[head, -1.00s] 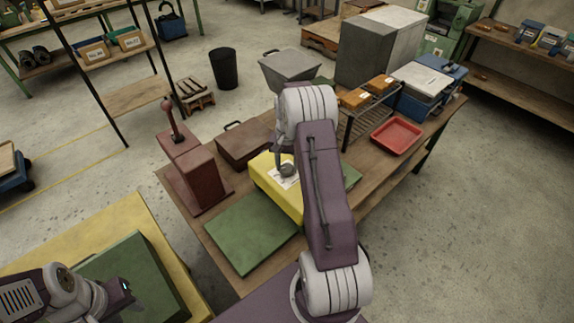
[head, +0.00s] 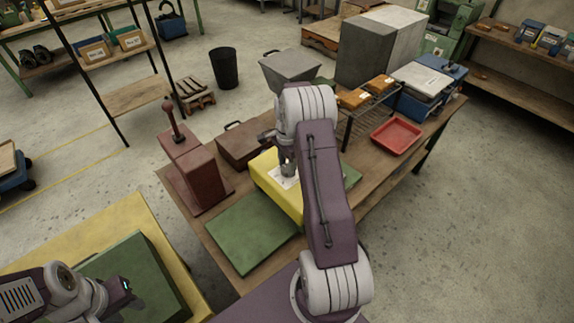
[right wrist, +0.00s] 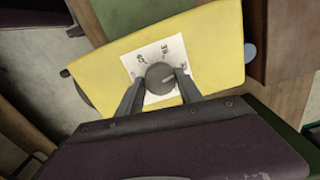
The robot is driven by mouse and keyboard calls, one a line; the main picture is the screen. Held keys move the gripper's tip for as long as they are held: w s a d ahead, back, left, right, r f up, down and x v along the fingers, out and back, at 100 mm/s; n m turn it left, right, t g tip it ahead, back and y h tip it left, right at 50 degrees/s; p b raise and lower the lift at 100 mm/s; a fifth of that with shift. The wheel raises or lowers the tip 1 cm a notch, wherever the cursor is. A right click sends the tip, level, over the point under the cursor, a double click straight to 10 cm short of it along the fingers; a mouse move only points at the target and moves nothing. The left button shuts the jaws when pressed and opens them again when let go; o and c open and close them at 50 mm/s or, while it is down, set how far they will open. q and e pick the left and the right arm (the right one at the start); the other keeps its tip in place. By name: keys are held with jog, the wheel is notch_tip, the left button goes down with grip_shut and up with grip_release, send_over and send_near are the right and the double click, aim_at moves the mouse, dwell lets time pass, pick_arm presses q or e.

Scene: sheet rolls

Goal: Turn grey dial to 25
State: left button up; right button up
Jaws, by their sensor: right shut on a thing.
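The grey dial (right wrist: 160,77) is round and sits on a white paper scale (right wrist: 137,63) with printed numbers, on top of the yellow box (right wrist: 211,38). A light pointer mark on the dial points right in the right wrist view; the numbers are too small to read surely. My right gripper (right wrist: 160,86) is shut on the dial, one finger on each side. In the head view the yellow box (head: 284,202) stands on the table, partly hidden by my right arm, with my right gripper (head: 287,168) over its scale. My left gripper (head: 125,297) is at lower left; its fingers are unclear.
A dark red lever stand (head: 200,180) and a brown case (head: 243,146) stand left of and behind the yellow box. A green mat (head: 250,232) lies in front. A red tray (head: 396,136) and a wire rack (head: 365,117) are at right.

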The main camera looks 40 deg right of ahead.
jog(key=m, duration=0.7)
jog(key=shift+w+r, duration=0.1)
jog(key=m, duration=0.7)
jog(key=shift+d, duration=0.1)
jog(key=shift+m, duration=0.3)
jog(key=o, duration=1.4)
notch_tip(320, 180, up, 9)
jog(key=b, duration=0.1)
jog(key=shift+b, duration=0.35)
